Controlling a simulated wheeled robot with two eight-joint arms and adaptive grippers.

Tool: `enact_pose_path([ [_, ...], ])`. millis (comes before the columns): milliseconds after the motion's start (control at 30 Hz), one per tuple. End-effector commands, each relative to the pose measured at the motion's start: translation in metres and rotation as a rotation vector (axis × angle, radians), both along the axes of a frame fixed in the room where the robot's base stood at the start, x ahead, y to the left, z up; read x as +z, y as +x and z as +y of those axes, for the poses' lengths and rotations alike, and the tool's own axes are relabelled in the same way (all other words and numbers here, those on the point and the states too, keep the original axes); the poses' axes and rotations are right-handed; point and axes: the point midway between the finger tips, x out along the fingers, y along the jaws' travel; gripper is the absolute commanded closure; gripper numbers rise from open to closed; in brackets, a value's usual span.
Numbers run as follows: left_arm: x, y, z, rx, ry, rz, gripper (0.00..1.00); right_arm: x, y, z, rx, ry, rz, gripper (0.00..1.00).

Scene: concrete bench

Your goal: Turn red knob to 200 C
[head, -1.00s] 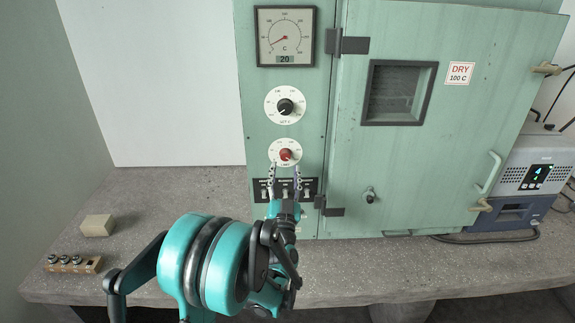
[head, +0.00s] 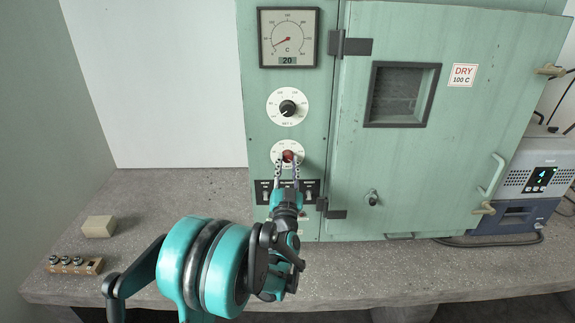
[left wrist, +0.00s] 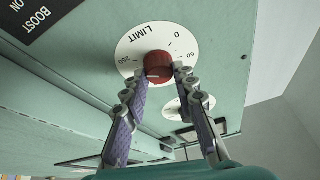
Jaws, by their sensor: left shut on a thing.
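The red knob (head: 289,155) sits on a white round dial on the green oven's front panel, below a black knob. In the left wrist view the red knob (left wrist: 158,64) is at the middle of the dial (left wrist: 130,47), which appears upside down and reads LIMIT, with 0, 50 and 250 legible. A short white mark shows on the knob's lower edge there. My left gripper (head: 287,164) is shut on the red knob, one finger on each side; in the left wrist view its fingertips (left wrist: 161,72) flank the knob. My right gripper is not in view.
The black knob (head: 288,108) and a gauge (head: 288,38) showing 20 are above. A row of switches (head: 265,192) is just below the red knob. The oven door (head: 440,150) is at the right. A beige block (head: 99,226) and a holder (head: 88,267) lie on the bench at left.

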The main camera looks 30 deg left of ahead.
Motion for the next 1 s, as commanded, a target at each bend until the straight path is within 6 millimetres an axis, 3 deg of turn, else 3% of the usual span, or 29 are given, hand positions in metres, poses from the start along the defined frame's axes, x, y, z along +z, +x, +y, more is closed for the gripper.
enact_pose_path([
  [367,-0.0007,0.001,-0.0016,-0.001,-0.131,-0.081,1.0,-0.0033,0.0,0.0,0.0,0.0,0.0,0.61],
  [1000,0.0016,0.0029,-0.0045,0.0,-0.586,-0.359,1.0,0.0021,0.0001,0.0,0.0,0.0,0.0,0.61],
])
